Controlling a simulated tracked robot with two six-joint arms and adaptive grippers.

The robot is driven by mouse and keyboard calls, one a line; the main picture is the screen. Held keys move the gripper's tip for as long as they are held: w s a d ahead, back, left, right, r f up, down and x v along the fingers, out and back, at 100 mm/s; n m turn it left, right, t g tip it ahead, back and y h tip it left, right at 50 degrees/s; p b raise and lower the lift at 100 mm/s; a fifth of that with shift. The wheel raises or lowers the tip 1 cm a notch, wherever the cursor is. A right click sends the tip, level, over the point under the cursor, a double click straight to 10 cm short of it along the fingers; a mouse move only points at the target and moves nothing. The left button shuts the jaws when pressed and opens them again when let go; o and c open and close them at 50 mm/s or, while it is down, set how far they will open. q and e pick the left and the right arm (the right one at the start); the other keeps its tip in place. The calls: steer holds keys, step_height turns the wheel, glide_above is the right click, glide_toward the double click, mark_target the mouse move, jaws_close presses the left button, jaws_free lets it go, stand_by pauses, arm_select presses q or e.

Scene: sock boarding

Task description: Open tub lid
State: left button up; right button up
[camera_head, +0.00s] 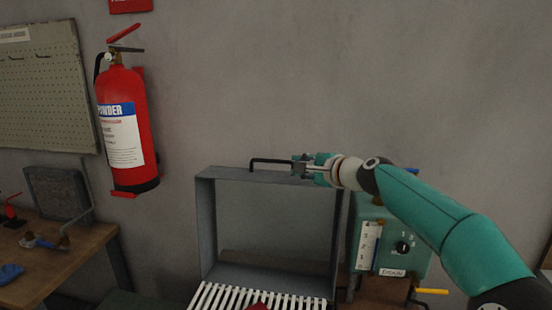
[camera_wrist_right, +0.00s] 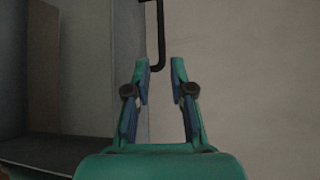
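The tub's grey metal lid (camera_head: 205,230) stands upright in the head view, its hollow side facing me. A black bar handle (camera_head: 268,160) sits along its top edge and also shows in the right wrist view (camera_wrist_right: 161,35). My right gripper (camera_head: 300,167) is at the right end of this handle. In the wrist view its two fingers (camera_wrist_right: 160,66) are apart, with the bent end of the handle in line with the gap between them. I cannot tell if either finger touches it. My left gripper is not in view.
A white slatted rack (camera_head: 230,297) lies below the lid, with a red thing (camera_head: 258,307) on it. A green control box (camera_head: 385,240) stands to the right. A wooden bench (camera_head: 60,268) is at left. A fire extinguisher (camera_head: 125,125) hangs on the wall.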

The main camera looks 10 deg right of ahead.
mark_target(276, 163)
steer(key=p+x, duration=0.3)
steer(key=x, duration=0.2)
steer(key=p+x, duration=0.3)
steer(key=x, duration=0.2)
steer(key=shift+r, duration=0.2)
steer(key=shift+w+a+f+p, duration=0.2)
steer(key=shift+w+a+p, duration=0.05)
steer(key=shift+w+p, duration=0.2)
steer(key=shift+w+f, duration=0.2)
jaws_close()
steer(key=shift+s+a, duration=0.1)
